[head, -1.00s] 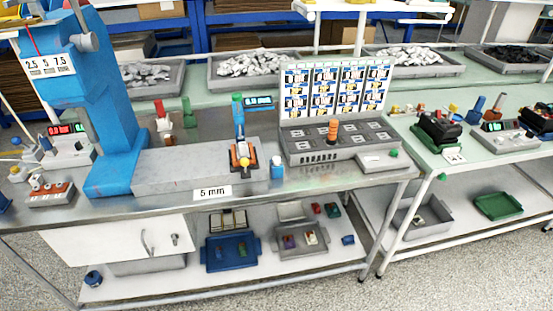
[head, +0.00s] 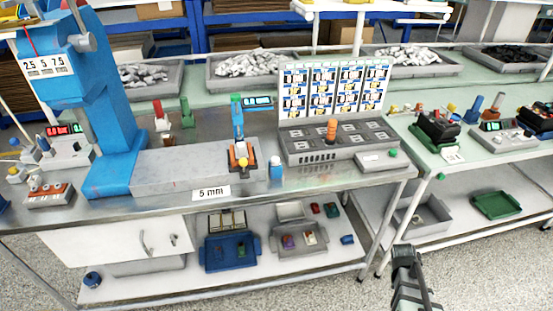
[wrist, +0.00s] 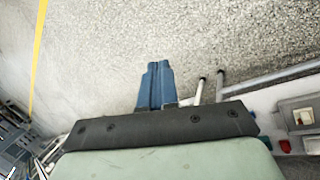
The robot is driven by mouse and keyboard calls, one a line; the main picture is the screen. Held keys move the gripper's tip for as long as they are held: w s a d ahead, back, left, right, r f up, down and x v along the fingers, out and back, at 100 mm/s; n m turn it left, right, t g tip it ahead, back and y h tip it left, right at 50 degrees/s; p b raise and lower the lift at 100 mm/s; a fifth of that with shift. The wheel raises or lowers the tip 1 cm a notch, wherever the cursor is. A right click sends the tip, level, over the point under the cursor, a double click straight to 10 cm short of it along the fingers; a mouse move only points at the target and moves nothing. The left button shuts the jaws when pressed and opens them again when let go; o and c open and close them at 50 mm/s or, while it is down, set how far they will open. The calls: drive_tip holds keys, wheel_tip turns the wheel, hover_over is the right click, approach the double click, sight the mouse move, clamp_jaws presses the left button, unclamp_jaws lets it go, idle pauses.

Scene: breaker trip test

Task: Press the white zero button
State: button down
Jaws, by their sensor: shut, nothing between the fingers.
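I cannot single out the white zero button; any markings on the small buttons are too small to read. Small whitish knobs or buttons show on a low orange-and-grey box (head: 49,195) at the far left of the bench in the head view. Behind it stands a grey unit with red and green displays (head: 66,130). My gripper (wrist: 155,66) shows in the wrist view with its blue fingers together, shut and empty, over the speckled floor. In the head view a dark grey part of my arm (head: 410,280) rises at the lower right, in front of the bench and apart from it.
A blue stand (head: 110,130) rises at the left of the bench, beside a grey block (head: 185,168). A grey panel box (head: 335,142) with an orange knob stands at the right. Trays, including a blue one (head: 231,251), lie on the lower shelf. The floor in front is clear.

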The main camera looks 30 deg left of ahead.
drive_tip(key=w+a+r+t, duration=0.2)
drive_tip(key=w+a+r, duration=0.35)
drive_tip(key=r, duration=0.35)
drive_tip(key=w+a+r+n+t, duration=0.1)
drive_tip(key=w+a+r+t, duration=0.1)
drive_tip(key=w+a+r, duration=0.5)
drive_tip(key=w+a+r+t, duration=0.2)
drive_tip(key=a+r, duration=0.3)
drive_tip(key=r, duration=0.5)
wheel_tip(320, 180, up, 21)
drive_tip(key=n+t+y, duration=0.3)
drive_tip(key=n+y, duration=0.1)
hover_over(273, 160)
drive_tip(key=shift+f, duration=0.1)
drive_tip(key=shift+f, duration=0.1)
drive_tip(key=shift+f, duration=4.3)
drive_tip(key=shift+f, duration=0.15)
